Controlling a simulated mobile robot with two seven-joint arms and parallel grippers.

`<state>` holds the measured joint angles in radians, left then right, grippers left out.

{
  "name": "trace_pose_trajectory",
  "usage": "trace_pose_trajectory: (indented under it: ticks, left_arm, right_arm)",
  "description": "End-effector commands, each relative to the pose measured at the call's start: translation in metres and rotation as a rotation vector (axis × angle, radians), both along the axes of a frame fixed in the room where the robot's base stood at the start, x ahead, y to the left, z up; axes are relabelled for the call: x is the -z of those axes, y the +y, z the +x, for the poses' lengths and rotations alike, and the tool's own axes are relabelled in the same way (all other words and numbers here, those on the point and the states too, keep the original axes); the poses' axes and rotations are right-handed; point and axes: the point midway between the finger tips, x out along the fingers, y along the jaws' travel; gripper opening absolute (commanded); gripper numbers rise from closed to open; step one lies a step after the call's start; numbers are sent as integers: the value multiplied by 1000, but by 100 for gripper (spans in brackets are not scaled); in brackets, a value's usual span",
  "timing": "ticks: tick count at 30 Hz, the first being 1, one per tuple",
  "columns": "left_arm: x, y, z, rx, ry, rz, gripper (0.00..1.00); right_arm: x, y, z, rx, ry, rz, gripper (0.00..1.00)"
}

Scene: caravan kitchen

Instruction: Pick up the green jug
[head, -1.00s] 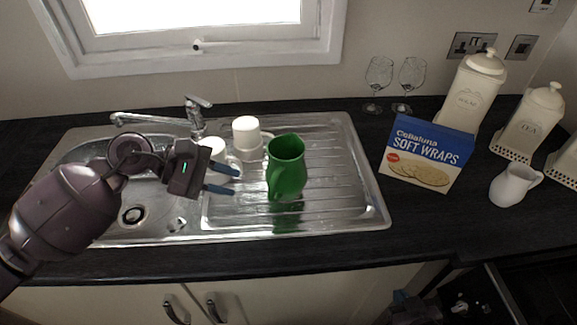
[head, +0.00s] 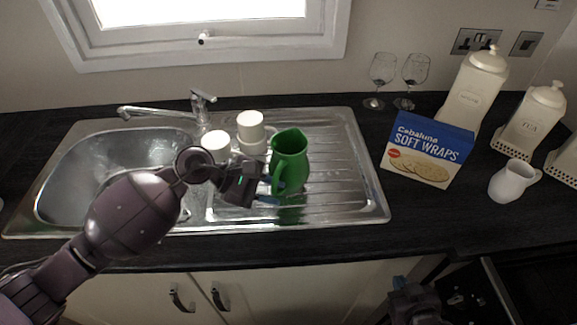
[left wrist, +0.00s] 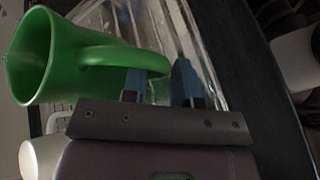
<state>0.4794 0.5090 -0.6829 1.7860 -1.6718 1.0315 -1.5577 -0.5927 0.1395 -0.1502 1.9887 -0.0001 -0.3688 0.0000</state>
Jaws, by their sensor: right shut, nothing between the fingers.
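The green jug (head: 291,160) stands upright on the sink's ribbed drainer, its handle facing left. My left gripper (head: 274,193) is at the jug's handle side, low by its body. In the left wrist view the jug (left wrist: 42,55) fills the upper left, and its handle reaches across to the blue fingers (left wrist: 165,82). The fingers are apart, with some green of the handle showing between them. I cannot tell whether they touch it. My right gripper (head: 413,298) is low at the bottom edge, in front of the cupboards, shut and empty.
White cups (head: 250,128) stand just behind and left of the jug, close to my left gripper. The tap (head: 200,105) is further back left. A Soft Wraps box (head: 427,150), a white pitcher (head: 512,181) and two glasses (head: 381,78) stand right. The drainer right of the jug is clear.

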Motion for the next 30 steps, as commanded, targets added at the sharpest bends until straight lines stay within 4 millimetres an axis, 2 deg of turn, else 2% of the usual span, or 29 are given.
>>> trace_pose_trajectory:
  ticks: [3,11,16,17,30]
  left_arm:
    - [4,-8,0,-1,1,0,27]
    - [6,-9,-1,-1,0,1,27]
    - [6,-9,-1,0,1,1,2]
    - [6,-9,-1,0,1,1,0]
    - [7,-9,-1,-1,3,3,0]
  right_arm:
    - [-3,0,1,0,-3,0,0]
    - [-2,0,-2,1,1,-1,0]
    - [1,-1,-6,3,10,-1,0]
    - [1,-2,-7,3,11,-1,0]
    - [0,-2,-6,1,9,-4,0]
